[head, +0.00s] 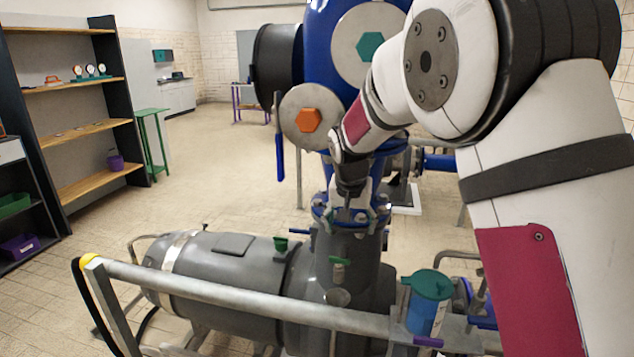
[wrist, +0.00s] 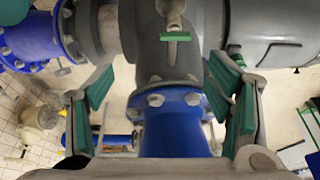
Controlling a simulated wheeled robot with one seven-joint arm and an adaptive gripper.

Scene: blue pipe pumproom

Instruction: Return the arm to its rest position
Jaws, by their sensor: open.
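My arm reaches in from the right in the head view, large and close, white with dark red panels. My gripper (head: 350,190) is beyond it, in front of the blue and grey pipework, and is partly hidden. In the wrist view my gripper (wrist: 168,112) is open. Its two green-padded fingers stand wide apart with nothing held between them. A blue flanged pipe (wrist: 175,128) and a grey pump body (wrist: 165,50) show between and beyond the fingers. I cannot tell how far the fingers are from the pipe.
A grey motor (head: 225,275) and a metal rail (head: 230,293) lie below the arm.

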